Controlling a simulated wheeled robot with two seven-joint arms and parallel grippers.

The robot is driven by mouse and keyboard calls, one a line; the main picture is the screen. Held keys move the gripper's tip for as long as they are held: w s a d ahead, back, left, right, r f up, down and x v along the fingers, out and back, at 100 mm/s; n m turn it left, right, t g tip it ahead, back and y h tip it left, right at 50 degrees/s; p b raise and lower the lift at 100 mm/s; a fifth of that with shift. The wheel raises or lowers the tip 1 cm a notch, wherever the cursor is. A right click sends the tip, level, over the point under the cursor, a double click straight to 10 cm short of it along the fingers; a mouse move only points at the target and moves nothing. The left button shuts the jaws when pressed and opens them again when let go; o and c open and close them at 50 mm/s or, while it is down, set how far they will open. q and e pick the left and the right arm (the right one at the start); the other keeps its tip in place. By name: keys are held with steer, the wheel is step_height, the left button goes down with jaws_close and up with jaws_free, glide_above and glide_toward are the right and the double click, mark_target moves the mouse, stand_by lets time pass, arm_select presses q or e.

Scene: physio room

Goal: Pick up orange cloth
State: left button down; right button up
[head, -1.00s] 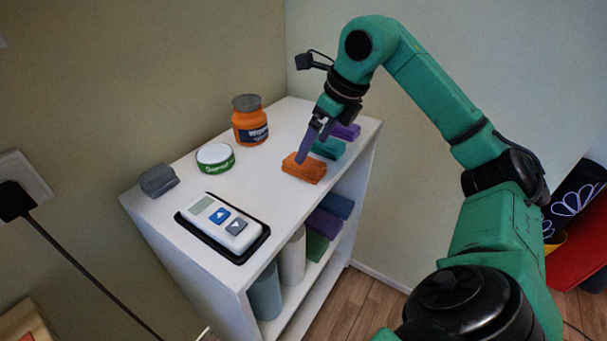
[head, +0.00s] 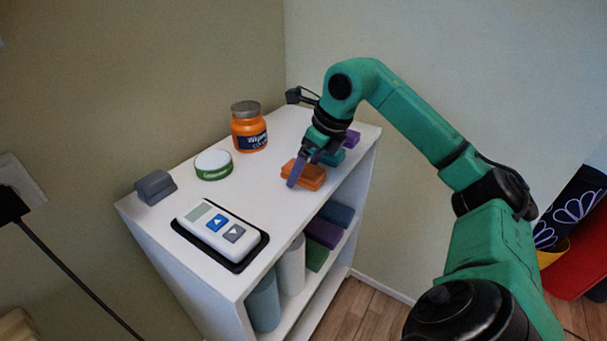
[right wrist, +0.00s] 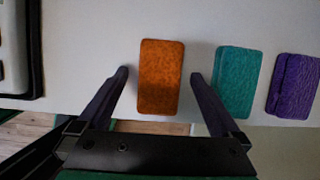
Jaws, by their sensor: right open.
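The orange cloth (head: 309,176) is a folded block lying on the white shelf top near its right edge. In the right wrist view the orange cloth (right wrist: 161,77) lies between the two fingertips, with a gap on each side. My right gripper (head: 302,172) is open and low at the cloth, one purple finger showing in front of it. In the right wrist view the gripper (right wrist: 160,75) has its fingers spread on both sides of the cloth, the right one between it and the teal cloth. I cannot tell how far the fingertips are above the shelf. My left gripper is out of view.
A teal cloth (right wrist: 238,80) and a purple cloth (right wrist: 293,87) lie in a row beside the orange one. An orange jar (head: 249,130), a green-and-white tin (head: 213,165), a grey object (head: 155,187) and a white device (head: 218,228) stand on the shelf top (head: 185,190).

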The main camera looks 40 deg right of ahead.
mark_target(306, 169)
steer(key=c, duration=1.4)
step_height(306, 169, up, 21)
steer(key=p, duration=1.1)
steer(key=shift+f, duration=0.2)
